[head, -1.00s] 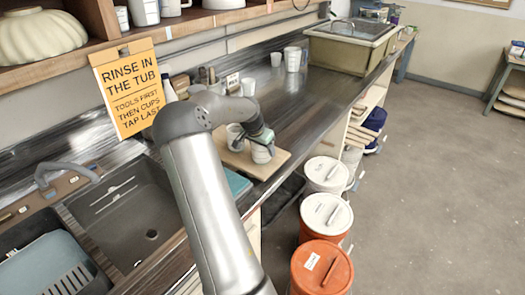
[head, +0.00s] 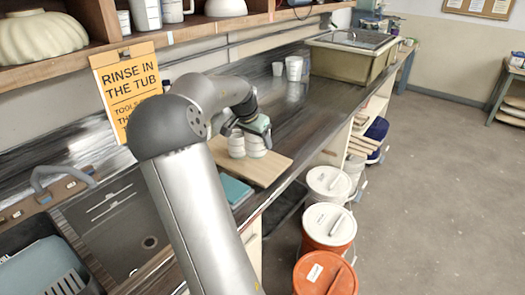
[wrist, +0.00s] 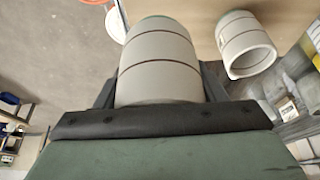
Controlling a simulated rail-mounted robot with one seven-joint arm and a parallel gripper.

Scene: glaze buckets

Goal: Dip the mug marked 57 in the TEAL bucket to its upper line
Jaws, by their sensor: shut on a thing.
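My gripper (head: 256,130) is shut on a pale grey mug (head: 255,147) over the wooden board on the counter. In the wrist view this mug (wrist: 158,65) sits between the dark fingers, with two dark lines around its body and a thin teal edge at its far end. No number shows on it. A second, similar mug (head: 237,146) stands on the board just left of the held one; it also shows in the wrist view (wrist: 245,45), apart from the fingers. I cannot tell whether the held mug touches the board. No bucket shows a clearly teal colour.
Lidded buckets stand on the floor along the counter: a white one (head: 328,183), an orange one with white lid (head: 328,226) and an orange-lidded one (head: 325,275). The sink (head: 120,235) is at left. A large lidded tub (head: 345,60) stands at the back. Floor at right is clear.

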